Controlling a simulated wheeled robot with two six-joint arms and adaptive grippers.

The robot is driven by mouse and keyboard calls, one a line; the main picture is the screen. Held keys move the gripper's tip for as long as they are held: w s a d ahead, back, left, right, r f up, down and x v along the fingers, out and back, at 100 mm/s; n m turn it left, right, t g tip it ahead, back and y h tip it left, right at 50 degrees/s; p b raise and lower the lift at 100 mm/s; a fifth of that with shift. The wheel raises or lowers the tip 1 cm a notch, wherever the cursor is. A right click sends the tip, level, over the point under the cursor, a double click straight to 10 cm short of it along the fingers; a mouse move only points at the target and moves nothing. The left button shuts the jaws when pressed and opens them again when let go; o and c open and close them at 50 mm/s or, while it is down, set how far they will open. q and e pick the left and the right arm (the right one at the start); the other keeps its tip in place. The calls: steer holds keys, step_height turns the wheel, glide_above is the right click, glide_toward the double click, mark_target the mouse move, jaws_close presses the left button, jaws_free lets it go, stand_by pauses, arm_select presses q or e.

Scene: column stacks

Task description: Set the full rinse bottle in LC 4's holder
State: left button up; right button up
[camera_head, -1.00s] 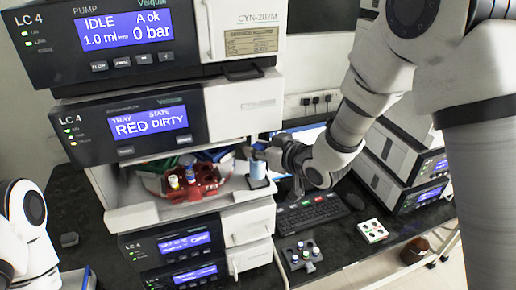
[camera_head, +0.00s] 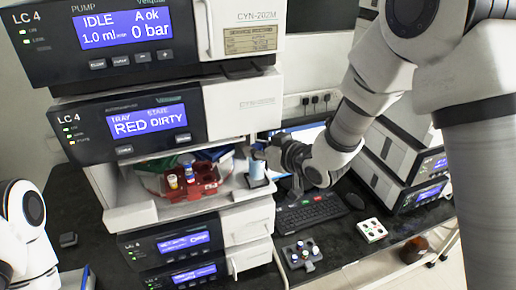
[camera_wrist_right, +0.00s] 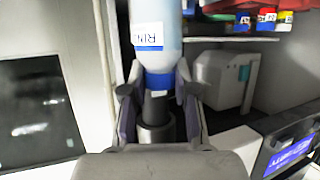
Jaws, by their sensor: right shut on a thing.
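The rinse bottle (camera_head: 257,170), pale blue, is upright at the right end of LC 4's open tray compartment. In the right wrist view the bottle (camera_wrist_right: 158,20) shows a white label with part of a word and a blue band. My right gripper (camera_wrist_right: 155,82) is shut on the bottle near the blue band; in the head view the gripper (camera_head: 262,153) meets it from the right. A dark part and a grey ring show beyond the fingers. I cannot tell whether the bottle is seated in a holder. My left gripper is out of view.
LC 4's tray module (camera_head: 155,123) reads RED DIRTY. A red tray (camera_head: 203,177) with vials lies left of the bottle. A keyboard (camera_head: 312,212), a dark vial rack (camera_head: 301,254) and a white block (camera_head: 372,230) are on the bench to the right.

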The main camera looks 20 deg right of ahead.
steer(key=shift+f+b, duration=0.6)
steer(key=shift+f, duration=0.25)
steer(key=o, duration=1)
steer(key=shift+c, duration=0.2)
steer(key=shift+s, duration=0.1)
